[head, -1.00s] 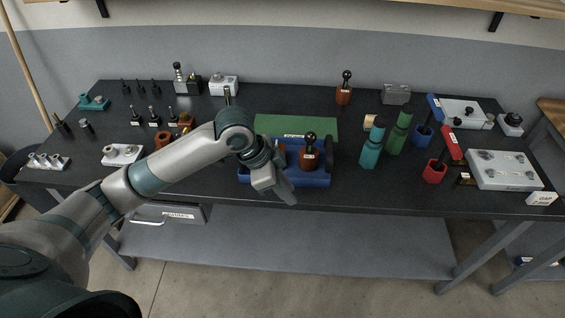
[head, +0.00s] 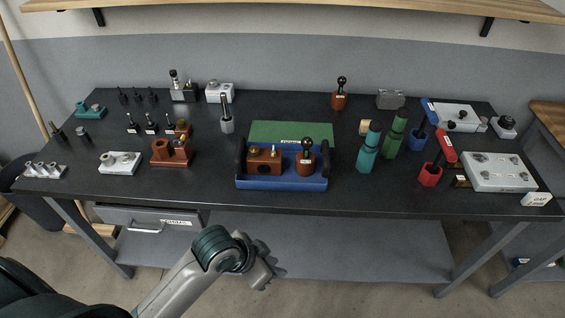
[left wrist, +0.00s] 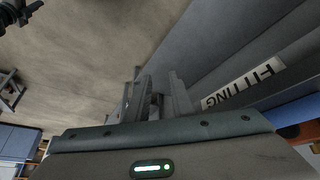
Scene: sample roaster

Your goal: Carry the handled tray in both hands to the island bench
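The handled tray (head: 283,184) is blue with dark upright handles at its left and right ends. It rests on the dark bench near the front edge. It holds a brown block with brass parts (head: 263,161) and a brown piece with a black knob (head: 306,160). My left gripper (head: 268,273) is below and in front of the bench edge, apart from the tray. In the left wrist view, its two fingers (left wrist: 160,100) stand apart with nothing between them. My right gripper is in neither current view.
A green mat (head: 291,130) lies behind the tray. Teal (head: 368,150) and green (head: 391,138) cylinders stand to its right, a brown stand (head: 172,152) to its left. A shelf (head: 300,9) hangs above. A drawer (head: 150,219) sits under the bench at left.

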